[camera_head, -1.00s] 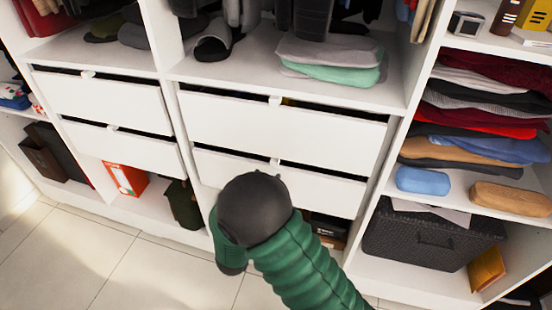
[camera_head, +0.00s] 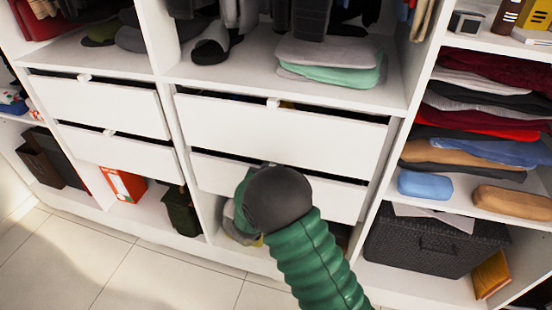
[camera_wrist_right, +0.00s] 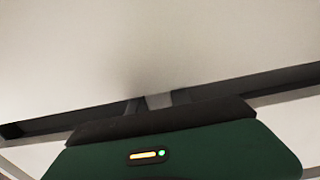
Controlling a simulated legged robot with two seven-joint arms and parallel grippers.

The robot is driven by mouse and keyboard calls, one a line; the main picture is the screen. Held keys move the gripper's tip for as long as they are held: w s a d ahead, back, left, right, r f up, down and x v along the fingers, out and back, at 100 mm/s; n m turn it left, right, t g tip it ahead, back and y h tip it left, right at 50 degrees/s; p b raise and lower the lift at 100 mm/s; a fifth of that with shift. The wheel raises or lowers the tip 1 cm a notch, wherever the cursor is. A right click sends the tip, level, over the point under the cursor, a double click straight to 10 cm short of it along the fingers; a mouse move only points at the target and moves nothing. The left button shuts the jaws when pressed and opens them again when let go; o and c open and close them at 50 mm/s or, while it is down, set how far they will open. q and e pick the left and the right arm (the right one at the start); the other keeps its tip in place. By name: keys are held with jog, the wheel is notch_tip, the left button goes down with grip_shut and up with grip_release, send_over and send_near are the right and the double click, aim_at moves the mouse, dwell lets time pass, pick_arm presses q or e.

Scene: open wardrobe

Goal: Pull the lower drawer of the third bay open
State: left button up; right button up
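The lower drawer (camera_head: 333,198) of the third bay is a white front below the upper drawer (camera_head: 280,136). It looks closed, with a dark gap along its top edge. My right arm covers its left part and its tab handle in the head view. In the right wrist view, a pale tab (camera_wrist_right: 159,100) stands at the dark gap under a broad white surface. My right gripper (camera_wrist_right: 157,102) has a dark finger on either side of this tab. It looks open; contact with the tab cannot be seen. My left gripper is out of view.
At right are folded clothes (camera_head: 480,105) and a dark basket (camera_head: 425,243). White uprights flank the drawers. The tiled floor (camera_head: 120,262) in front is clear.

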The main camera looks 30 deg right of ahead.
grip_shut()
dwell(1.0)
